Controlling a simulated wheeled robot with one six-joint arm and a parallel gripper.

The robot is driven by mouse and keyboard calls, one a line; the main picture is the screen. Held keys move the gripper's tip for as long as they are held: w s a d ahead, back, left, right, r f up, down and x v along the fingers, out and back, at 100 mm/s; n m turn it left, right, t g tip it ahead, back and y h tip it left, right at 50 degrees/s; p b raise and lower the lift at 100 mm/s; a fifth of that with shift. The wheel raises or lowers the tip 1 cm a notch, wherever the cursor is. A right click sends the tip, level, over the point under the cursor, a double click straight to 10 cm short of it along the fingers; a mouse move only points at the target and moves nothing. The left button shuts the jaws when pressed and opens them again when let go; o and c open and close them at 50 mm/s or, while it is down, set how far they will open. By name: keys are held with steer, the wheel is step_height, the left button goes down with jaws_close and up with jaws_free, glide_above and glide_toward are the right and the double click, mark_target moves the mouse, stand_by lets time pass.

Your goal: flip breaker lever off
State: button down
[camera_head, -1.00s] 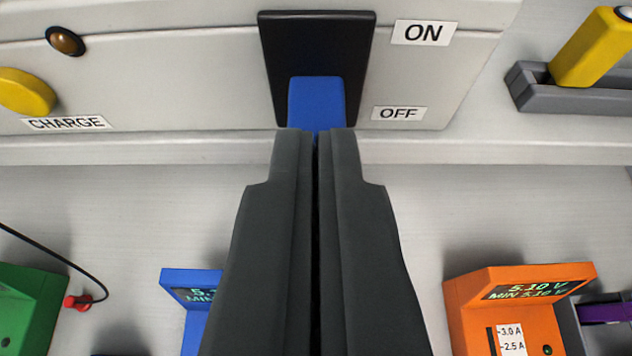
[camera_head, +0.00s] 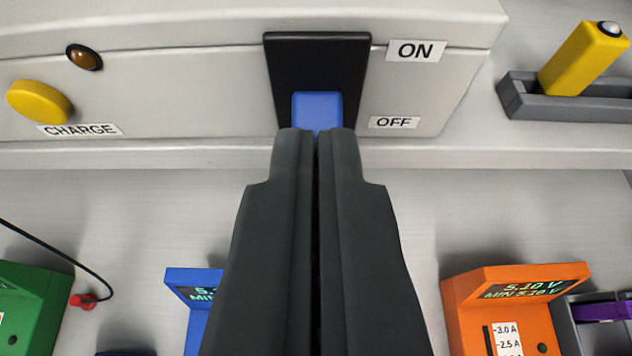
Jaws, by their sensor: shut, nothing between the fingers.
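The blue breaker lever (camera_head: 317,108) sits on a black plate (camera_head: 318,60) on the front of a light grey box. The lever shows at the lower part of the plate, level with the OFF label (camera_head: 394,123). The ON label (camera_head: 416,51) is higher up at the right. My gripper (camera_head: 317,133) is shut and empty. Its fingertips overlap the lower end of the lever in the picture and hide it. I cannot tell whether they touch it.
The grey box (camera_head: 190,90) carries a yellow CHARGE button (camera_head: 39,102) and an amber lamp (camera_head: 85,57). A yellow block (camera_head: 580,60) stands in a grey holder (camera_head: 570,103) at right. Below are green (camera_head: 30,310), blue (camera_head: 190,280) and orange (camera_head: 510,310) units.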

steer(key=shift+r, duration=0.1)
steer(key=s+r, duration=0.1)
steer(key=s, duration=1)
steer(key=shift+s+r, duration=0.25)
steer(key=shift+s, duration=0.1)
stand_by(0.4)
steer(key=s+a+f+t, duration=0.1)
steer(key=s+a+f, duration=0.2)
steer(key=s, duration=0.6)
steer(key=s+a+f+t, duration=0.1)
steer(key=s+a+f, duration=0.2)
steer(key=s+a, duration=0.3)
steer(key=s+a+f+t, duration=0.2)
steer(key=s+a+f, duration=0.1)
steer(key=s, duration=0.9)
steer(key=shift+a+f, duration=0.3)
steer(key=shift+a, duration=0.35)
steer(key=shift+s, duration=0.1)
